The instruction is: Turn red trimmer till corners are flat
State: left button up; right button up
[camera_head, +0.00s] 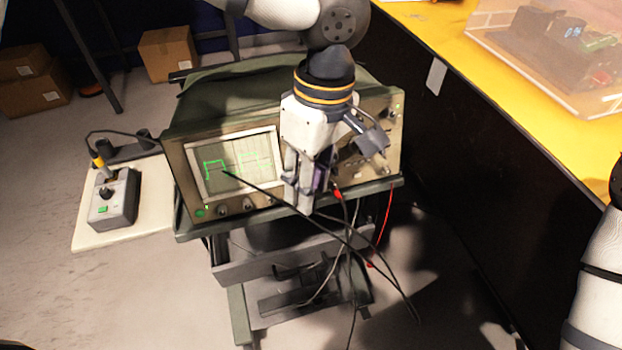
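The oscilloscope (290,120) stands on a cart, and its screen (230,165) shows a green stepped trace; the exact shape of its corners is too small to judge. A red plug-like part (337,191) sits low on the front panel, just right of my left gripper. I cannot tell whether it is the red trimmer. My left gripper (304,200) points down in front of the panel, right of the screen, and hides part of the controls. Its finger gap is unclear. My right arm shows at the right edge; its gripper is out of view.
A grey box with a black knob (113,200) and a yellow-tipped part rests on a pale board at left. Black, white and red cables hang before the cart (290,262). A yellow bench (450,45) with a clear case stands at right. Cardboard boxes (168,53) lie behind.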

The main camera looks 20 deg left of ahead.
pick_arm(q)
grip_shut()
jog(key=shift+r+n+g+p, duration=0.3)
jog(key=shift+n+p, duration=0.4)
jog(key=shift+n, duration=0.5)
jog(key=shift+w+f+n+g, duration=0.2)
jog(key=shift+f+n+g, duration=0.1)
jog(key=shift+n, duration=0.6)
jog(key=shift+s, duration=0.1)
pick_arm(e)
jog(key=shift+w+r+t, duration=0.5)
jog(key=shift+w+r, duration=0.45)
jog(key=shift+w, duration=0.15)
pick_arm(q)
jog(key=shift+o, duration=0.5)
grip_release()
jog(key=shift+d, duration=0.1)
jog(key=v, duration=0.8)
jog(key=shift+d, duration=0.15)
